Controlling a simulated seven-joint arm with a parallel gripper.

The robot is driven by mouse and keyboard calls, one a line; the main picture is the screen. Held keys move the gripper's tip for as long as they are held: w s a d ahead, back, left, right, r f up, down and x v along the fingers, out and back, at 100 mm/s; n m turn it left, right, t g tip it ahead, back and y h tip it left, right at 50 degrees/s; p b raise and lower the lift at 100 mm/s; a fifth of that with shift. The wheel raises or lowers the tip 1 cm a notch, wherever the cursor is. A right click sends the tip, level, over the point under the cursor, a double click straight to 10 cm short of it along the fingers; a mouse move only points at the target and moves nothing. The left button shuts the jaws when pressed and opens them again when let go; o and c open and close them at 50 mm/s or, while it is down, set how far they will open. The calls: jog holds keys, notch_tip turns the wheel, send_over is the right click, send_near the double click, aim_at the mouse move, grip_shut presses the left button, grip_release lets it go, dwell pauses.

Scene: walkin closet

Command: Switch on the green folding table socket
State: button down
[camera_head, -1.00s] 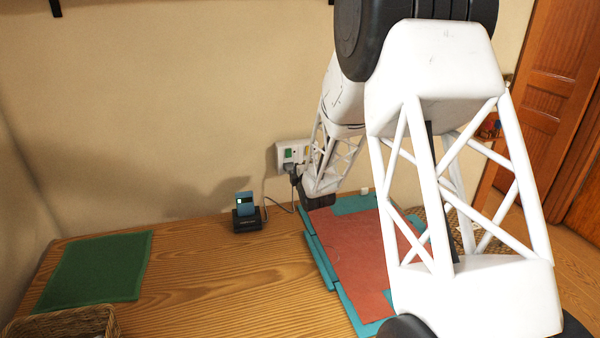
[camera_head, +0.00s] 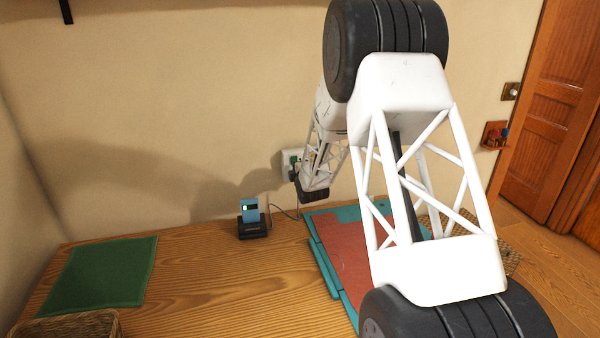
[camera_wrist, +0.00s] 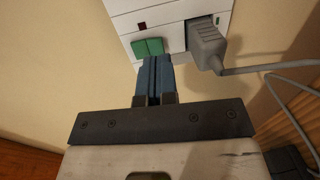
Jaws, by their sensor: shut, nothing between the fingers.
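The white wall socket panel (camera_wrist: 165,20) fills the top of the wrist view. Its green rocker switch (camera_wrist: 148,47) is in the lower left part, with a small dark red window (camera_wrist: 142,25) above it. A grey plug (camera_wrist: 206,45) sits in the panel to the right. My gripper (camera_wrist: 156,62) is shut and empty, its blue fingertips at the lower edge of the green switch; I cannot tell whether they touch it. In the head view the panel (camera_head: 287,158) is partly hidden behind my arm, and the fingertips are not clear there.
A black dock with a blue device (camera_head: 250,210) stands on the wooden table (camera_head: 200,285), a cable running towards the plug. A green mat (camera_head: 100,272) and wicker basket (camera_head: 68,325) lie left. A red and teal board (camera_head: 340,250) lies under my arm.

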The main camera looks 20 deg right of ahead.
jog(key=shift+w+f, duration=0.15)
jog(key=shift+w, duration=1.05)
jog(key=shift+w, duration=0.15)
jog(key=s+f, duration=0.2)
jog(key=s, duration=1.2)
dwell(0.3)
jog(key=shift+r, duration=0.1)
